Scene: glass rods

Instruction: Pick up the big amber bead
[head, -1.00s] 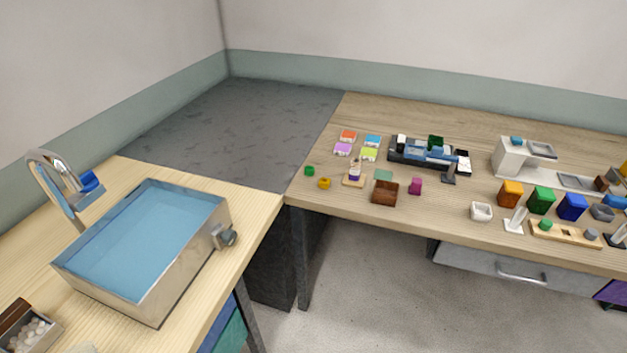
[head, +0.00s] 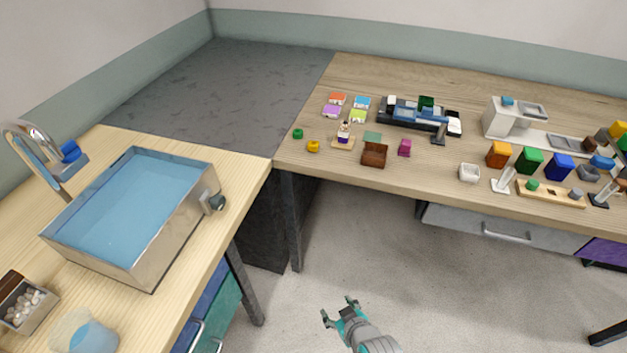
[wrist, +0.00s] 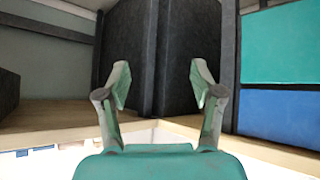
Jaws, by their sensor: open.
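A small amber-yellow bead-like piece (head: 313,146) sits near the front left corner of the far table in the head view. A small green piece (head: 298,133) lies just behind and left of it. My gripper (head: 338,306) is in the lower middle of the head view, over the floor and well short of the table. In the wrist view my gripper (wrist: 159,88) is open with nothing between its fingers. The amber piece is not seen in the wrist view.
A steel basin of water (head: 130,210) stands on the left table with a tap (head: 35,150). A brown box (head: 374,155) and a magenta piece (head: 405,148) are right of the amber piece. Clear floor (head: 350,240) lies between the tables.

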